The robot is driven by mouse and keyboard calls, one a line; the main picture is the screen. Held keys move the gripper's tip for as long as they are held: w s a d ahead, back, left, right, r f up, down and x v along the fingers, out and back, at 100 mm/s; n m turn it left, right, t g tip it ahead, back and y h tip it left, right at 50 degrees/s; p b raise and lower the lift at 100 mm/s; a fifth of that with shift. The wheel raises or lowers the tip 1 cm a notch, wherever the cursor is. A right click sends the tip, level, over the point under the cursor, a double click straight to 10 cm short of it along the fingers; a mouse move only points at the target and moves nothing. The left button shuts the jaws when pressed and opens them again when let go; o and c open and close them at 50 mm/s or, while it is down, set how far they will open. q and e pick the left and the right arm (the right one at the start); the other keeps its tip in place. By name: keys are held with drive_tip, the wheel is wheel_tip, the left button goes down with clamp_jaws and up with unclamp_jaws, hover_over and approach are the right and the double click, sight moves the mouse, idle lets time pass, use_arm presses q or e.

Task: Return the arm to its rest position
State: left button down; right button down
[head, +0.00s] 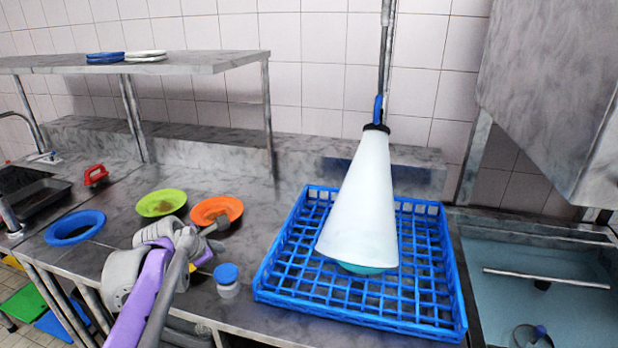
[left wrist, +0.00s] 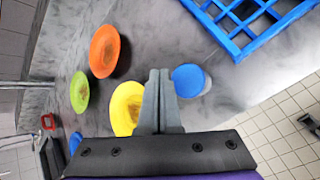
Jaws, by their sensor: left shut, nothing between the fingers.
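My left gripper (head: 213,230) is above the steel counter, shut and empty, in front of the orange plate in the head view. In the left wrist view its fingers (left wrist: 159,74) are together, pointing between the yellow plate (left wrist: 126,107) and a blue-lidded jar (left wrist: 187,80). In the head view the yellow plate (head: 203,257) is mostly hidden behind my gripper. My left arm (head: 140,300) reaches in from the lower left. My right gripper is not in view.
A green plate (head: 160,203) and an orange plate (head: 217,209) with brown residue lie on the counter. A blue rack (head: 440,265) stands right, under a white cone (head: 365,200). A raised shelf (head: 190,63) spans the back.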

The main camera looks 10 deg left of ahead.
use_arm(q)
drive_tip(key=s+d+f+m+g+p, duration=0.1)
drive_tip(key=s+d+f+m, duration=0.3)
drive_tip(key=s+m, duration=0.5)
drive_tip(key=s+d+f+m+g+p, duration=0.1)
drive_tip(key=s+d+f+m, duration=0.4)
drive_tip(key=s+m, duration=0.4)
drive_tip(key=s+d+f+m+g+p, duration=0.1)
drive_tip(key=s+d+f+m, duration=0.3)
drive_tip(key=s+m, duration=0.5)
drive_tip(key=shift+s+d+f+g, duration=0.15)
drive_tip(key=shift+s+d+g, duration=0.25)
drive_tip(key=shift+d, duration=0.65)
drive_tip(key=shift+w, duration=0.1)
idle(0.4)
